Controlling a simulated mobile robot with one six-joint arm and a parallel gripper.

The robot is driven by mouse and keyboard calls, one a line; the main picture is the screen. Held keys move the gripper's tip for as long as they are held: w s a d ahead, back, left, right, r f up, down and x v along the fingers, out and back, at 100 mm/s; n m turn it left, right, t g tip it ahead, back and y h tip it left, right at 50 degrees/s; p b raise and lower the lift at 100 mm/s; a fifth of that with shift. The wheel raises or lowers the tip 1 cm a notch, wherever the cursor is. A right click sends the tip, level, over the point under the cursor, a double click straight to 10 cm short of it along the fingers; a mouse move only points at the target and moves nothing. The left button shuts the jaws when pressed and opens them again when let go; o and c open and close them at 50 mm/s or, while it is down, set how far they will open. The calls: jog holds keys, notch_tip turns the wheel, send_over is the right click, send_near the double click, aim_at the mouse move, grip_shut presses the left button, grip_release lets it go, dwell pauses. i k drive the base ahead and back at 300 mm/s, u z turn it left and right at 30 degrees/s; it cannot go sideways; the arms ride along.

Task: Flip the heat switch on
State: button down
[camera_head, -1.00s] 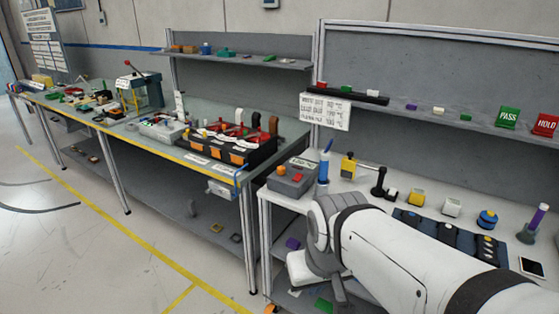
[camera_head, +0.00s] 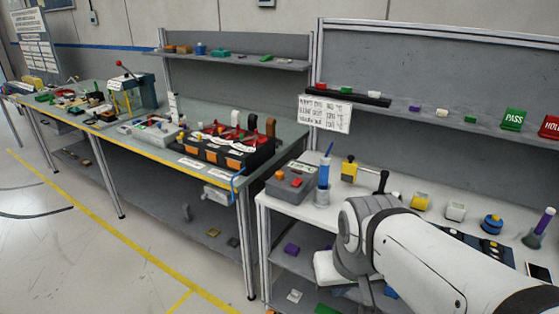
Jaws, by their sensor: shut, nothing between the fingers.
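A dark panel (camera_head: 466,236) with round knobs lies on the right bench, mostly covered by my arm. I cannot make out a heat switch or its label on it. A grey box (camera_head: 289,187) with an orange knob and a red button stands at the bench's left end; its label is too small to read. My gripper (camera_head: 366,293) hangs low in front of the bench, below the bulky grey wrist, and is only partly seen. It looks shut and empty, and it is apart from the panel and the grey box.
A blue bottle (camera_head: 323,174), a yellow-and-black item (camera_head: 349,168), a yellow block (camera_head: 420,201), a white block (camera_head: 455,211) and a blue round item (camera_head: 492,224) stand on the right bench. Open floor lies to the left.

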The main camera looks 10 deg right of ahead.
aim_at(297, 182)
jog(key=i, duration=0.9)
jog(key=z, duration=0.05)
